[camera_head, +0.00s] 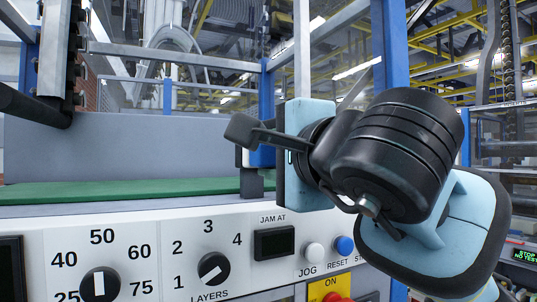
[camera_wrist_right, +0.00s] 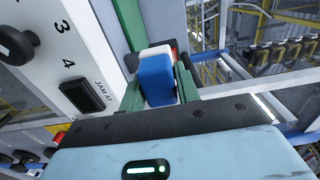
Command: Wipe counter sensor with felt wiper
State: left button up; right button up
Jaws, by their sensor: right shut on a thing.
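My right gripper (camera_head: 264,160) reaches in from the right, above the control panel's top edge. The right wrist view shows its green fingers (camera_wrist_right: 158,88) shut on the felt wiper (camera_wrist_right: 156,80), a blue block with a white felt end pointing away from the gripper. A dark part with a little red (camera_wrist_right: 172,45), perhaps the counter sensor, sits right behind the felt; I cannot tell whether they touch. In the head view a dark block (camera_head: 250,184) stands just below and left of the gripper. My left gripper is not in view.
The white control panel (camera_head: 140,232) with knobs, a JAM AT display (camera_head: 274,243) and buttons lies below the gripper. A green belt (camera_head: 120,190) runs behind it. Blue frame posts (camera_head: 390,45) stand behind. The space above the belt at left looks open.

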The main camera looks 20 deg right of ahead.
jog(key=shift+w+a, duration=0.2)
jog(key=shift+w, duration=0.75)
jog(key=shift+w+a, duration=0.2)
jog(key=shift+w, duration=0.8)
jog(key=shift+w+a, duration=0.2)
jog(key=shift+w, duration=0.75)
jog(key=shift+w+a, duration=0.2)
jog(key=shift+w, duration=0.8)
jog(key=shift+w+d, duration=0.2)
jog(key=shift+d, duration=1.6)
jog(key=shift+w+d, duration=0.25)
jog(key=shift+d, duration=0.6)
jog(key=shift+w+d, duration=0.2)
jog(key=shift+d, duration=0.65)
jog(key=shift+a, duration=0.1)
